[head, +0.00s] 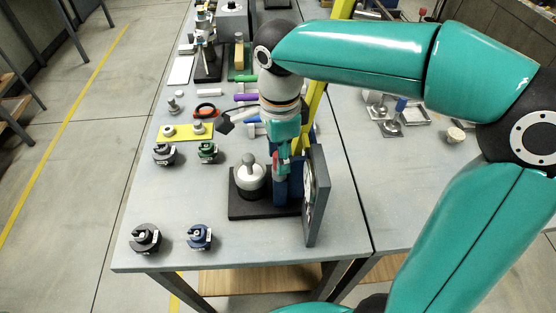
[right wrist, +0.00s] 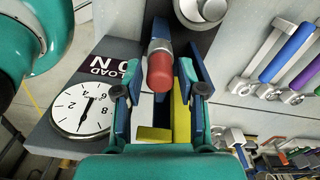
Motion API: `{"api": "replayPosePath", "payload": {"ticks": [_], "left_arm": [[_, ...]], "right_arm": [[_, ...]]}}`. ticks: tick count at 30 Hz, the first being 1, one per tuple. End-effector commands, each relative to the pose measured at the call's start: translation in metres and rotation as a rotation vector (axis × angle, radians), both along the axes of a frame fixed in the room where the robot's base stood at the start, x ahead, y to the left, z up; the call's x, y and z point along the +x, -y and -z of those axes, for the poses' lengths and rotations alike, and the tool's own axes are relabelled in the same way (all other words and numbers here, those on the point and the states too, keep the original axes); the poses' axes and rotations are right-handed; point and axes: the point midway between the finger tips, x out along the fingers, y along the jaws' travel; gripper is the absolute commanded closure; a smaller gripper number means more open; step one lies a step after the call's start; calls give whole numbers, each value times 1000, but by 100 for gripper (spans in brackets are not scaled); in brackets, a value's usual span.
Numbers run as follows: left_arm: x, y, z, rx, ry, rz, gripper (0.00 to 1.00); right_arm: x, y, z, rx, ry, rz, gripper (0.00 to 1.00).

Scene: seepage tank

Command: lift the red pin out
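The red pin (right wrist: 160,70) shows in the right wrist view as a short red cylinder with a grey collar. It lies between the two fingers of my right gripper (right wrist: 161,80), with a narrow gap on each side. The gripper is open around the pin. In the head view my right gripper (head: 284,150) points down beside a blue upright (head: 289,187) on a black base plate (head: 262,209). The pin is a small red spot (head: 283,160) there, mostly hidden by the gripper. My left gripper is not in view.
A dial panel (head: 318,195) marked LOAD N stands close on the right of the gripper. A silver round weight (head: 250,180) sits on the plate's left. A yellow bar (head: 318,95) rises behind.

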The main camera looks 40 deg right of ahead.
Motion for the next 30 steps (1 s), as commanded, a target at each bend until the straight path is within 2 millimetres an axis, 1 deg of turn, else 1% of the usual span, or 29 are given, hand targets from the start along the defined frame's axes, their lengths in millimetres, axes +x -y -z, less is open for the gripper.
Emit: {"api": "replayPosePath", "payload": {"ticks": [1,3,6,8,9,13,20,30], "left_arm": [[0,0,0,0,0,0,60],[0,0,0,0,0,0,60],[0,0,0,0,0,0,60],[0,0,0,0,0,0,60],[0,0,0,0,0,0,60],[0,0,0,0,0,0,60],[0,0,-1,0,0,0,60],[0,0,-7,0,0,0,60]], "right_arm": [[0,0,0,0,0,0,62],[0,0,0,0,0,0,74],[0,0,0,0,0,-1,87],[0,0,0,0,0,-1,87],[0,0,0,0,0,-1,78],[0,0,0,0,0,-1,100],[0,-1,-1,0,0,-1,100],[0,0,-8,0,0,-1,100]]}}
